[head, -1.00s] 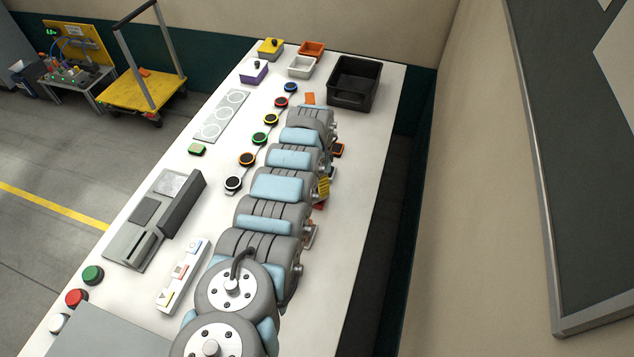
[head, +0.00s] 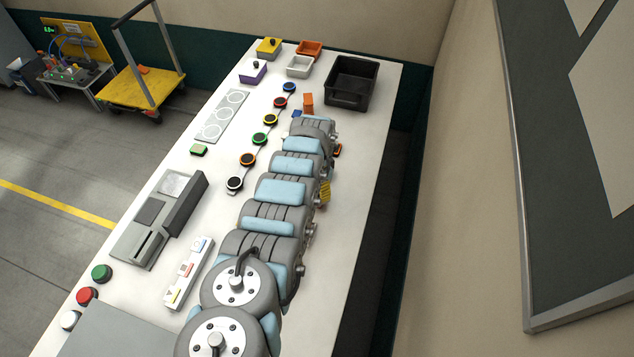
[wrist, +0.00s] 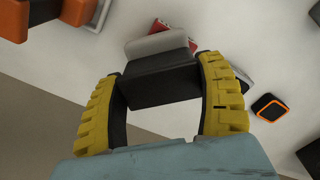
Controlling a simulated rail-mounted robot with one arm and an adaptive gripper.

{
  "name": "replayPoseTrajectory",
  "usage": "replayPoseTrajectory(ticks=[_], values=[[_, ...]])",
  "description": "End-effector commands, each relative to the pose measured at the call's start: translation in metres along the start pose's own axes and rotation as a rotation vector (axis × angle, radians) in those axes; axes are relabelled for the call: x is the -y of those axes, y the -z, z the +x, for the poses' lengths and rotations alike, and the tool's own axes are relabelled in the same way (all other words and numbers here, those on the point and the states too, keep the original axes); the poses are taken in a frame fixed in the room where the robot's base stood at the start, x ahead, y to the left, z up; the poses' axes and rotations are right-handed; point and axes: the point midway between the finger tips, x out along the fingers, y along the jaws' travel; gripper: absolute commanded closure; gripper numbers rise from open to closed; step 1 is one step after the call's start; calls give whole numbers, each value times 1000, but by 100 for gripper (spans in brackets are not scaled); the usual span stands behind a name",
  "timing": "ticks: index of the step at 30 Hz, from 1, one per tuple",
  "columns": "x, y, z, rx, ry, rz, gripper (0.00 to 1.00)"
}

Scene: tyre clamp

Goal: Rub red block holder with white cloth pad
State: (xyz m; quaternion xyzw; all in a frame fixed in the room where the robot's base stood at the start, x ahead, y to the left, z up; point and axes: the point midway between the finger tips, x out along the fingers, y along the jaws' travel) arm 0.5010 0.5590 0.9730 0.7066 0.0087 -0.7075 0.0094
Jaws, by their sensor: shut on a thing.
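In the wrist view my gripper (wrist: 158,100) has two curved yellow fingers closed on a black block-shaped handle (wrist: 160,82). A pale grey-white pad (wrist: 155,45) shows at the far end of this handle. A red piece (wrist: 180,34), apparently the red block holder, shows just beyond the pad and is mostly hidden by it. I cannot tell whether pad and red piece touch. In the head view only a yellow finger of my gripper (head: 325,192) shows at the right side of my arm; the pad and red holder are hidden there.
In the wrist view an orange holder (wrist: 75,10) is at upper left and a dark, orange-rimmed piece (wrist: 268,107) at right. In the head view a black bin (head: 352,82) stands at the far end, near an orange block (head: 308,103). Round coloured buttons lie left of my arm.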

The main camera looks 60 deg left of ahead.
Motion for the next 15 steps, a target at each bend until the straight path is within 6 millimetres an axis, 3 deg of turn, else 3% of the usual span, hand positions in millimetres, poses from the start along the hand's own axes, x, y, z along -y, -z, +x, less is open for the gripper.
replayPoseTrajectory(ticks=[15], values=[[3,0,3,0,2,0,56]])
